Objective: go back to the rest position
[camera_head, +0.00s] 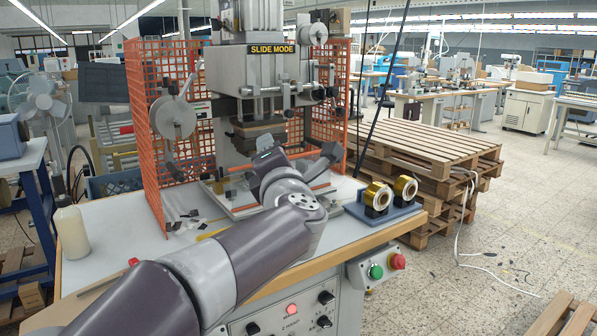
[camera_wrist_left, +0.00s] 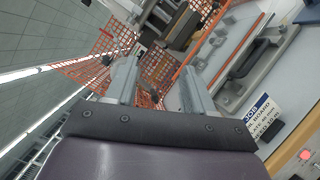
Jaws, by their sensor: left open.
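My left arm reaches in from the lower left across the worktable (camera_head: 110,235) to the front of the stamping machine (camera_head: 262,80). My left gripper (camera_wrist_left: 157,70) is open in the left wrist view, with nothing between its two fingers. In the head view my own wrist mostly hides the fingers. Beyond them the wrist view shows part of the machine bed (camera_wrist_left: 235,50) and orange mesh guard (camera_wrist_left: 100,40). My right gripper is in neither view.
Orange mesh guards (camera_head: 146,110) flank the machine. Two gold foil rolls (camera_head: 378,196) stand on a blue-grey base at the table's right. A white bottle (camera_head: 71,234) stands at the left. Small scraps (camera_head: 185,218) lie before the machine. Wooden pallets (camera_head: 430,150) are stacked at right.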

